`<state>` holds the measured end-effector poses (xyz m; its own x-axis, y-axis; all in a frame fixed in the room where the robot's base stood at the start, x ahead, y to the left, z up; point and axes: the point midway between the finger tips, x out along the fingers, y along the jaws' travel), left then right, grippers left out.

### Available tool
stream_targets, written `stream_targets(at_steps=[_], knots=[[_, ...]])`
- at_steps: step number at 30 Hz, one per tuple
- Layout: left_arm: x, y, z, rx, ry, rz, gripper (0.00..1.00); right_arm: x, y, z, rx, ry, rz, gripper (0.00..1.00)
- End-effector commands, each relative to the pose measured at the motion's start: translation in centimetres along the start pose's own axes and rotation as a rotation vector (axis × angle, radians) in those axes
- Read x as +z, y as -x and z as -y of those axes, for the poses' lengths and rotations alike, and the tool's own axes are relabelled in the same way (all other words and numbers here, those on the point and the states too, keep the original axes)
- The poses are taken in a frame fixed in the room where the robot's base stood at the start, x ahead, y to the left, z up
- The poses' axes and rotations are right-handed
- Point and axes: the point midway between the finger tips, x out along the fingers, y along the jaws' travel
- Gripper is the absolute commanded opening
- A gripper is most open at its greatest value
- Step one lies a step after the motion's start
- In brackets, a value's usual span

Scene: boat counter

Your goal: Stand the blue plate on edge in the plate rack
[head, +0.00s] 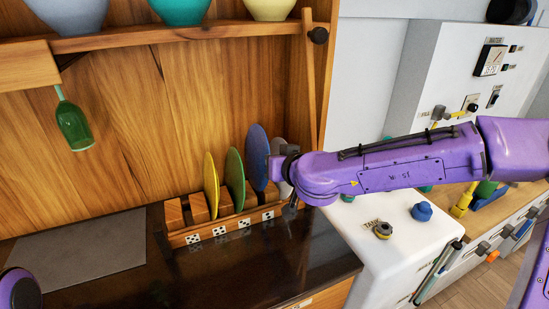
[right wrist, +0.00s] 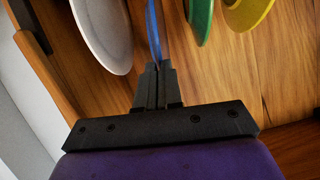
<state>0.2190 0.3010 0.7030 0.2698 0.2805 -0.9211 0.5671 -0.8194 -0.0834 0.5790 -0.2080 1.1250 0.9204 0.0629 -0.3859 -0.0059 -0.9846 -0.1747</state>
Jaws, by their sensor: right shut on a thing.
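The blue plate (head: 257,152) is upright on edge over the wooden plate rack (head: 192,239), between the green plate (head: 235,172) and the white plate (head: 279,146). Its top is higher than the green plate's; I cannot tell whether its lower edge rests in a slot. My right gripper (head: 274,170) comes in from the right and is shut on the blue plate's near edge. In the right wrist view the blue plate (right wrist: 153,30) shows edge-on between the closed fingers (right wrist: 155,82). My left gripper is out of view.
A yellow plate (head: 211,183) stands in the rack left of the green one. The white plate is close beside my right gripper. A green glass (head: 72,125) hangs under the shelf (head: 140,36). The dark counter (head: 270,255) in front is clear, with a grey mat (head: 75,250) at left.

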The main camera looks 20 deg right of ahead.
Motion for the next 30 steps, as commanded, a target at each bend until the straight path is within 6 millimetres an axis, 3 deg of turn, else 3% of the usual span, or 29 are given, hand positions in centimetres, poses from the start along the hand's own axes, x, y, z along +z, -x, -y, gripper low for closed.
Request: stream_targets(at_steps=[16, 30], knots=[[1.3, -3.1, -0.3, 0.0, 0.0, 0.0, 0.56, 4.7, -1.9, -0.8, 0.0, 0.003, 0.01, 0.0], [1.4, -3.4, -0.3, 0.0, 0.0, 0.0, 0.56, 4.9, -2.1, -0.9, 0.0, 0.001, -0.001, 0.0]])
